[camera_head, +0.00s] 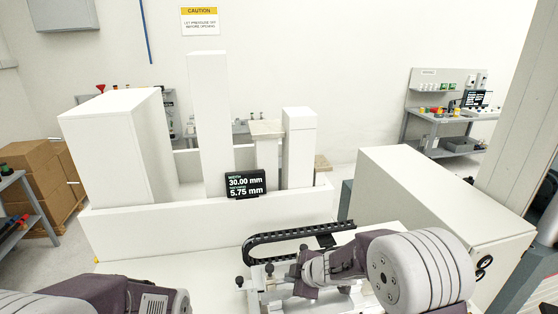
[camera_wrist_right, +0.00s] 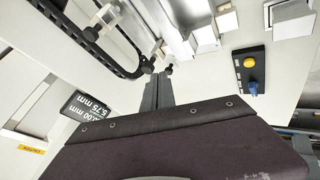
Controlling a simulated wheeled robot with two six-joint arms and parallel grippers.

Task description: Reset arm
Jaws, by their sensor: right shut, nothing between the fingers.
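My right arm (camera_head: 410,272) comes in from the lower right in the head view. Its gripper (camera_head: 300,270) is low over the metal fixture of the bench. In the right wrist view the dark fingers of the right gripper (camera_wrist_right: 159,78) are together with nothing between them. My left arm (camera_head: 125,296) shows only as a dark covered link at the bottom left. The left gripper is outside the frame.
A white machine (camera_head: 210,225) with tall columns and a small display (camera_head: 246,184) reading 30.00 mm and 5.75 mm stands ahead. A black cable chain (camera_head: 295,232) curves beside the fixture. A white cabinet (camera_head: 425,205) stands right. The wrist view shows a yellow-topped control box (camera_wrist_right: 250,70).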

